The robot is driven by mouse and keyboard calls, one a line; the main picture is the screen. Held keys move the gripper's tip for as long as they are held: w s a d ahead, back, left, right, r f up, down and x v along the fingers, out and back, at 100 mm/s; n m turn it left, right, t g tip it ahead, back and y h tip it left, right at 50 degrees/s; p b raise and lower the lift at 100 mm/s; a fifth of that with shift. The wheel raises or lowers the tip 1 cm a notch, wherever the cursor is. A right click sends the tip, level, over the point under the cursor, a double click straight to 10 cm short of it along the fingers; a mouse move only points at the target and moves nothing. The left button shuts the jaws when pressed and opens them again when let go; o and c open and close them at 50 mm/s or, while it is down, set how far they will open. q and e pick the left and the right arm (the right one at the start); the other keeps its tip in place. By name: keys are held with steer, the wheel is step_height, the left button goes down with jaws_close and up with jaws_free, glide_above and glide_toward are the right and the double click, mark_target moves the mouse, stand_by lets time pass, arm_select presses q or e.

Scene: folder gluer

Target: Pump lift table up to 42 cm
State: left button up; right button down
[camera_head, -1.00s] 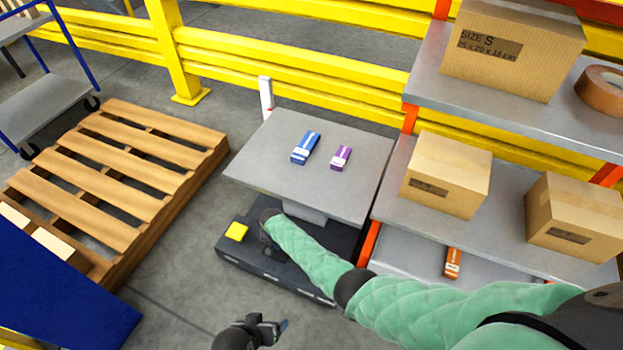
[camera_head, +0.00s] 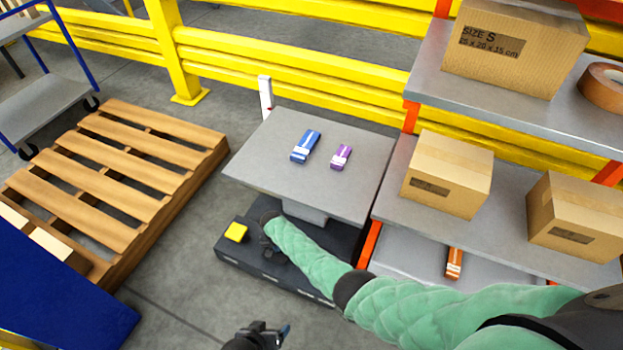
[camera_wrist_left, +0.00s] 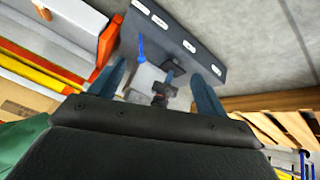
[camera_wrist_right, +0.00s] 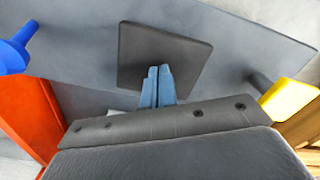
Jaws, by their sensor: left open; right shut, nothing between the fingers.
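The lift table's grey top (camera_head: 260,180) stands level above its dark base (camera_head: 300,277). A blue-and-white box (camera_head: 305,147) and a purple-and-white box (camera_head: 341,157) lie on the top. A yellow pedal (camera_head: 235,232) sits at the base's left end; it also shows in the right wrist view (camera_wrist_right: 291,101). My right gripper (camera_head: 268,250) is low at the base. In the right wrist view its shut, empty fingers (camera_wrist_right: 157,84) are at a dark square pedal plate (camera_wrist_right: 165,50); contact is unclear. My left gripper (camera_head: 275,334) is open and empty in front of the base.
A white post (camera_head: 266,98) stands behind the table; its markings are unreadable. A wooden pallet (camera_head: 130,165) is to the left. A shelf rack (camera_head: 405,205) with cartons stands close on the right. Yellow rails (camera_head: 290,65) run behind.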

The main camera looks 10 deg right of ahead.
steer(key=shift+s+r, duration=0.1)
steer(key=shift+r, duration=0.1)
steer(key=shift+r+p, duration=0.55)
steer(key=shift+p, duration=0.25)
step_height(320, 180, up, 3)
steer(key=p, duration=0.3)
step_height(320, 180, up, 2)
steer(key=shift+p, duration=0.9)
arm_select(q)
steer(key=s+a+r+g, duration=0.1)
steer(key=a+r, duration=0.1)
steer(key=r, duration=0.8)
steer(key=s+a+r+g+y, duration=0.1)
steer(key=a+r, duration=0.2)
steer(key=r, duration=0.7)
steer(key=shift+s+a+r+g, duration=0.2)
steer(key=shift+s+a+g, duration=0.1)
steer(key=shift+s+g, duration=0.1)
arm_select(e)
steer(key=shift+r, duration=0.2)
arm_select(q)
steer(key=shift+r, duration=0.1)
step_height(320, 180, up, 6)
steer(key=p, duration=0.6)
arm_select(e)
step_height(320, 180, up, 6)
arm_select(q)
steer(key=shift+f, duration=0.2)
